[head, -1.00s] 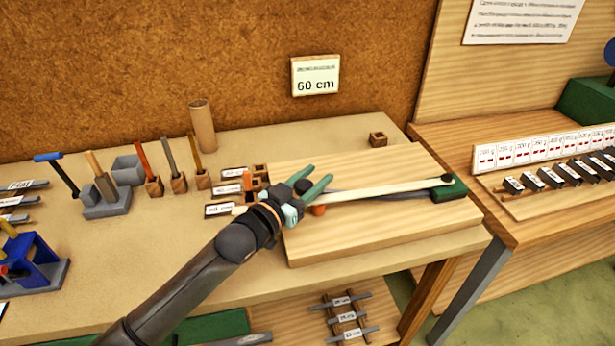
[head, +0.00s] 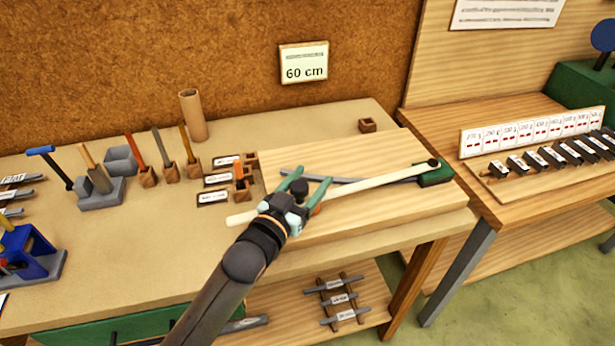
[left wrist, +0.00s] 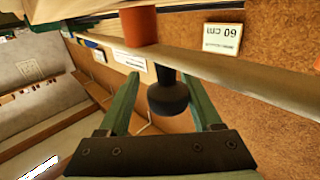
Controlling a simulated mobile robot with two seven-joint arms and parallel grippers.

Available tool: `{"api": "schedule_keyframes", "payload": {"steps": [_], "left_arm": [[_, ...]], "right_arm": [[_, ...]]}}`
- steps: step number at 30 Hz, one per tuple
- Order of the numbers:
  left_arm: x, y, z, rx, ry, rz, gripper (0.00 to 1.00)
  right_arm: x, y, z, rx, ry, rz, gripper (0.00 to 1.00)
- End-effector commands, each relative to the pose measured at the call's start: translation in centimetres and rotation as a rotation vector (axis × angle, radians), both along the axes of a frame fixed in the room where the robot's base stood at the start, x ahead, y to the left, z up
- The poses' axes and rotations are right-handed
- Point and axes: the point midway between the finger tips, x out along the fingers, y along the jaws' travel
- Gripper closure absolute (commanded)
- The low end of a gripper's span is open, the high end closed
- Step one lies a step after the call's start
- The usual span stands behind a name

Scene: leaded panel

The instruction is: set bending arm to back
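The bending arm (head: 375,183) is a long pale wooden bar. It runs from a dark pivot on a green block (head: 437,175) at the board's right end, slanting to the front left. A black knob (head: 298,187) stands on it. My left gripper (head: 305,184) is at the knob with its two green fingers spread to either side. In the left wrist view the knob (left wrist: 167,97) is between the fingers, with a gap visible on the left. An orange peg (left wrist: 139,25) shows close by. A grey strip (head: 345,181) lies behind the bar. My right gripper is not in view.
The wooden board (head: 350,152) has free room behind the bar. Labelled small boxes (head: 243,172), tools in holders (head: 170,172) and a cardboard tube (head: 193,115) stand to the left and back. A "60 cm" sign (head: 304,63) hangs on the wall.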

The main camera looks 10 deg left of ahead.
Motion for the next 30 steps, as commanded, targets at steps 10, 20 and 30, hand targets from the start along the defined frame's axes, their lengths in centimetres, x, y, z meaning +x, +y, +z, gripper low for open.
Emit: {"api": "schedule_keyframes", "payload": {"steps": [10, 20, 30], "left_arm": [[0.1, 0.2, 0.1, 0.003, -0.003, 0.003, 0.24], [-3.7, 1.5, -0.1, 0.005, -0.002, 0.004, 0.24], [-9.7, 3.3, 0.0, 0.002, -0.001, 0.002, 0.24]], "right_arm": [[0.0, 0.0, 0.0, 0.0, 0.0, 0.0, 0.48], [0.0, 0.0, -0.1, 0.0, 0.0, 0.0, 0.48], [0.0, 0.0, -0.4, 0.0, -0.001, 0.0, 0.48]]}}
